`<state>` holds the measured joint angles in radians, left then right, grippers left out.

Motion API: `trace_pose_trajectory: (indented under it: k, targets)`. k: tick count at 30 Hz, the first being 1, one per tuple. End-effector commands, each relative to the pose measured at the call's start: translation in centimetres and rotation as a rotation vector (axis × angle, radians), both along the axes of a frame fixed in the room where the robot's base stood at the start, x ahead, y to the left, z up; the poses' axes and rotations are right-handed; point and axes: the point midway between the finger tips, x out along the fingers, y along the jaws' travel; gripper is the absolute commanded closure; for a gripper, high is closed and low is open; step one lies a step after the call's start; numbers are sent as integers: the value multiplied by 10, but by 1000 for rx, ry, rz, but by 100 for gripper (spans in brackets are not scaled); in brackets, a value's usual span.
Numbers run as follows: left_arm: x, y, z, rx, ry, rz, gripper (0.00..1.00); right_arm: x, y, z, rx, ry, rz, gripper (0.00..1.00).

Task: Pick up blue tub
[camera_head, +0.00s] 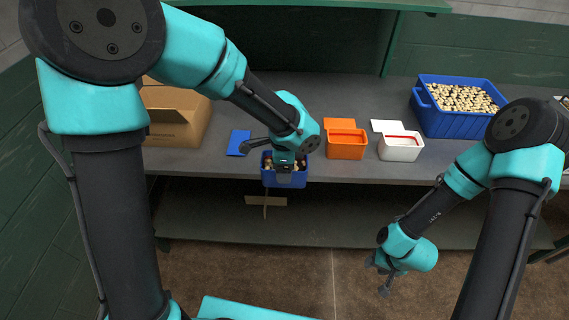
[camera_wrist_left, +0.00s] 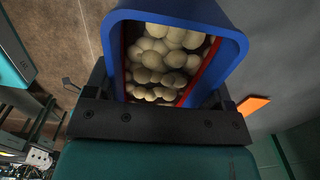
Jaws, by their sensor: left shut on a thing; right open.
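The small blue tub (camera_head: 290,180) is at the front edge of the grey shelf in the head view, filled with pale round pieces. It fills the middle of the left wrist view (camera_wrist_left: 228,50), with a red strip inside its rim. My left gripper (camera_head: 286,166) is shut on the tub's near side; the fingertips are largely hidden. A flat blue lid (camera_head: 239,142) lies on the shelf just left of the tub. My right gripper (camera_head: 383,275) is open and empty, low in front of the shelf and over the brown floor.
An orange tub (camera_head: 346,145) and a white tub (camera_head: 401,148) stand to the right on the shelf (camera_head: 355,95), lids behind them. A large blue crate (camera_head: 430,118) of pale pieces is at the back right. A cardboard box (camera_head: 178,118) is at left.

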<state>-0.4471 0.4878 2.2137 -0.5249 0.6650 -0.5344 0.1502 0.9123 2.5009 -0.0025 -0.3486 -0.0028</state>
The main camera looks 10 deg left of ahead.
Motion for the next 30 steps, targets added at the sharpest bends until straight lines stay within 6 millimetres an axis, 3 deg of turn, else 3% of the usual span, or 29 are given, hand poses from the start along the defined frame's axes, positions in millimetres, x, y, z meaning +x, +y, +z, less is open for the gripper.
trace_pose_trajectory:
  k: [11, 17, 24, 30]
  targets:
    - [11, 8, 10, 2, -6, 112, 56, 0, 0, 0, 0, 0, 0, 57]
    - [39, 31, 43, 6, -16, 449, 56, 0, 0, 0, 0, 0, 0, 57]
    - [73, 75, 97, 4, -16, 985, 56, 0, 0, 0, 0, 0, 0, 57]
    - [86, 104, 133, -2, -6, 1324, 56, 0, 0, 0, 0, 0, 0, 57]
